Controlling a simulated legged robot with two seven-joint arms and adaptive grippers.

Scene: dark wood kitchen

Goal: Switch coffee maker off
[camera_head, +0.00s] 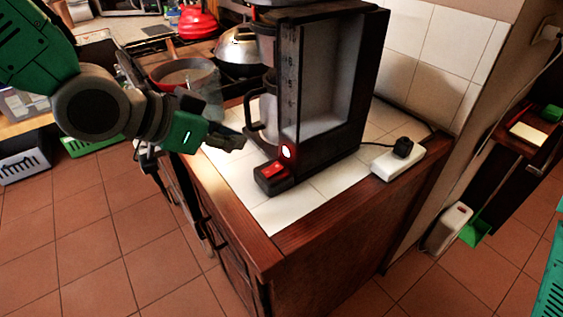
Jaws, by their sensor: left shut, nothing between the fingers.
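The dark coffee maker (348,85) stands upright on the white tiled counter. A pale jug (267,118) sits in its left side. At its lower front a small light (287,152) glows red and white. Below the light a red switch (273,171) sits on a black block that sticks out from the base. My left gripper (236,140) is shut and empty, left of the coffee maker and up and left of the switch. It appears apart from the switch. My right gripper is out of view.
A white power strip (398,160) with a black plug lies right of the coffee maker. Behind my left arm are a red pan (184,73), a metal lidded pot (238,48) and a red kettle (197,22). The counter's front corner (290,212) is clear.

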